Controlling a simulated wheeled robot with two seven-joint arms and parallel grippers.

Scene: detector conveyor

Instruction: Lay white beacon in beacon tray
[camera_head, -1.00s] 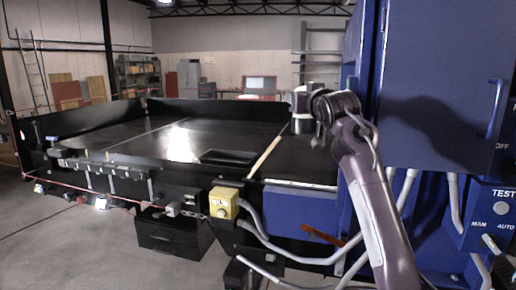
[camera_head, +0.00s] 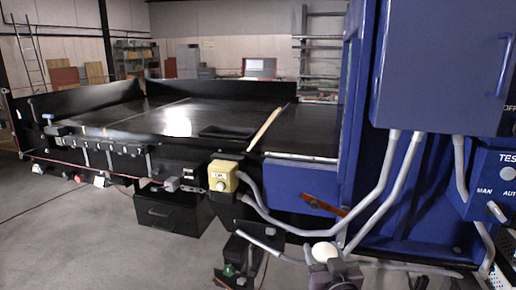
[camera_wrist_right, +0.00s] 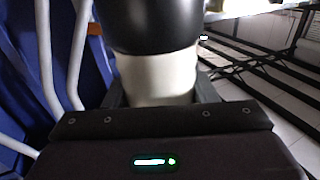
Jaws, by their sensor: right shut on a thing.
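My right gripper (camera_head: 333,273) is low in the head view, in front of the blue machine, with its arm largely out of frame. A white rounded part of the white beacon (camera_head: 325,252) shows at the gripper. In the right wrist view the beacon (camera_wrist_right: 157,78) is a cylinder with a wide white band and a black section. It sits between the fingers of my right gripper (camera_wrist_right: 160,97), which is shut on it. A shallow black tray (camera_head: 228,132) lies on the conveyor's near right part; I cannot tell whether it is the beacon tray. My left gripper does not show clearly.
The black conveyor bed (camera_head: 130,118) has raised walls. A yellow control box (camera_head: 223,176) and grey conduits (camera_head: 285,222) are on its near side. The blue cabinet (camera_head: 440,75) fills the right. A black drawer box (camera_head: 170,213) stands below. A dark object with green (camera_head: 230,270) is low centre.

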